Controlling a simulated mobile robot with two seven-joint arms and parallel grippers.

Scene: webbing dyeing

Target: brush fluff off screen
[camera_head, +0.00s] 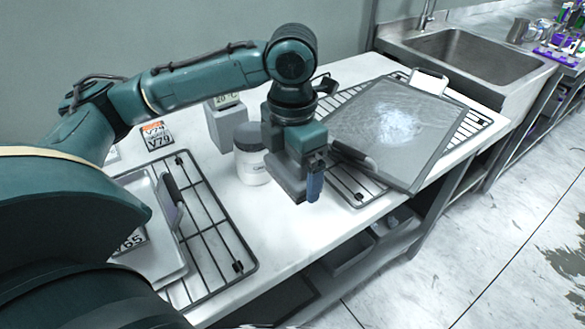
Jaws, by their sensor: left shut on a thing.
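The screen (437,118) is a grey framed panel lying on a wire rack at the right of the counter. A pale, whitish patch of fluff (398,122) covers its middle. My left gripper (310,182) points down just left of the screen's near-left corner. It is shut on a brush (354,155), which has a dark body and a pale end. The brush sticks out to the right, over or beside the screen's near-left edge; I cannot tell if it touches. The gripper hides part of it. My right gripper is not in view.
A white jar with a dark lid (252,163) and a grey block with a display (230,125) stand left of the gripper. A second rack (215,225) at left holds a tray and a dark-handled tool (173,192). A sink (465,55) is at the back right.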

